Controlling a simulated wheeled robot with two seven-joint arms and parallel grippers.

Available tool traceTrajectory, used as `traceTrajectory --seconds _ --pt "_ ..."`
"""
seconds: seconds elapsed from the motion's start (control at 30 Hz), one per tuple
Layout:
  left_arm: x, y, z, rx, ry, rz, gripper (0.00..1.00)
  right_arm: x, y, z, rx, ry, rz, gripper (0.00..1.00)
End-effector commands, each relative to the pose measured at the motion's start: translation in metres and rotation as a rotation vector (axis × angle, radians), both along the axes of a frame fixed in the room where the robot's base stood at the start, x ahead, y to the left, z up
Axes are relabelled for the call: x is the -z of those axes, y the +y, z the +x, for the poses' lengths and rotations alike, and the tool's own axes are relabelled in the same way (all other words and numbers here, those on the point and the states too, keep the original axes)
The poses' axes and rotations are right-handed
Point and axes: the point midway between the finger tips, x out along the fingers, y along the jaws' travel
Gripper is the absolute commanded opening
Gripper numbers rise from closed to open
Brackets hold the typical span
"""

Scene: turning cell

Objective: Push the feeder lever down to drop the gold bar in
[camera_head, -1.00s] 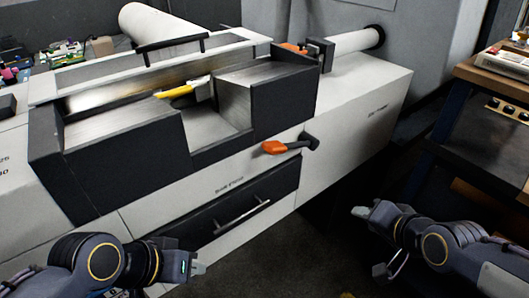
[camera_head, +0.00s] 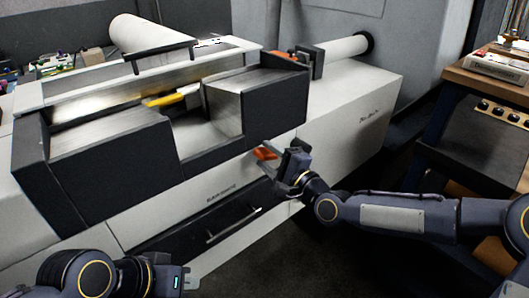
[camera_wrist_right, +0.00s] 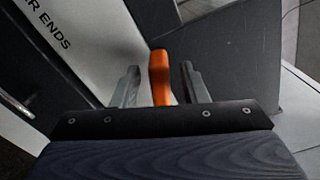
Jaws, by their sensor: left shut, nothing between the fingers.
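The feeder lever (camera_head: 265,153) has an orange handle and sticks out from the white front of the machine. In the right wrist view the orange handle (camera_wrist_right: 159,77) stands between my two right fingers, with a gap on each side. My right gripper (camera_head: 276,166) is open around the handle and hides the lever's dark arm in the head view. A yellow bar-like thing (camera_head: 165,101) lies in the machine's trough; I cannot tell whether it is the gold bar. My left gripper (camera_head: 191,277) is shut and empty, low at the front left.
A dark drawer with a metal handle (camera_head: 233,224) is in the machine front below the lever. The dark trough housing (camera_head: 95,170) rises above it. A wooden-topped bench (camera_head: 490,82) stands at the right. Open floor lies between machine and bench.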

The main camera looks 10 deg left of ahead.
Motion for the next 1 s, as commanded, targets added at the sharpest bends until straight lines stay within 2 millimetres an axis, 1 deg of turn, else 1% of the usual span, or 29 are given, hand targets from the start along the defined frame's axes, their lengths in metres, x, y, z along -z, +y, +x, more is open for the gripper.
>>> traceTrajectory --seconds 0.03,0.17,0.43,0.47,0.7,0.77,1.0 --pt "-0.0023 0.0 0.0 0.0 0.0 0.0 0.0 -0.0012 0.0059 0.0035 -0.002 0.0 0.0 0.4" --pt "-0.0034 0.0 0.0 0.0 0.0 0.0 0.0 0.0 0.0127 0.0092 -0.001 0.0 -0.002 0.4" --pt "-0.0031 0.0 0.0 0.0 0.0 0.0 0.0 0.0008 0.0139 0.0106 -0.001 0.0 -0.002 0.4" --pt "-0.0031 0.0 0.0 0.0 0.0 0.0 0.0 0.0007 0.0138 0.0106 -0.001 0.0 -0.003 0.39" --pt "-0.0031 0.0 0.0 0.0 0.0 0.0 0.0 0.0006 0.0137 0.0106 -0.001 0.0 -0.003 0.07" --pt "-0.0031 0.0 0.0 0.0 0.0 0.0 0.0 0.0007 0.0137 0.0105 -0.001 0.0 -0.003 0.0" --pt "-0.0025 0.0 -0.0001 0.0 0.0 0.0 0.0 0.0013 0.0137 0.0104 -0.001 -0.001 -0.003 0.0"
